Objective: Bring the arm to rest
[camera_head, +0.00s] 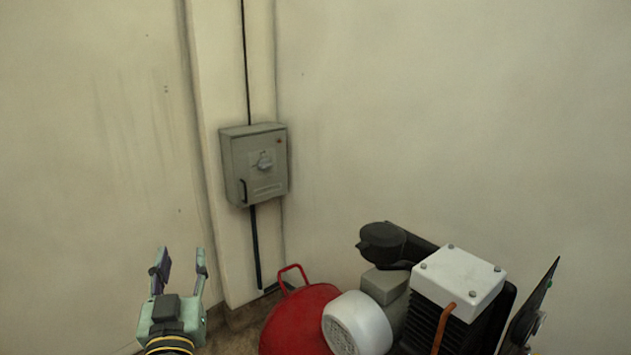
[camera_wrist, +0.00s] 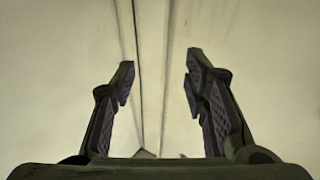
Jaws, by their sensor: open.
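My gripper (camera_head: 181,262) is at the lower left of the head view, pointing up and away from me. Its two fingers stand apart, with nothing between them. In the wrist view my gripper (camera_wrist: 160,85) also shows open and empty, with its dark ridged pads facing each other. Most of the arm is out of the frame.
A grey switch box (camera_head: 255,164) with a rotary knob hangs on the pale wall (camera_head: 430,110), to the right of my gripper. A compressor with a red tank (camera_head: 298,322), white motor (camera_head: 357,324) and finned block (camera_head: 459,283) stands at lower right. Left of my gripper is bare wall.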

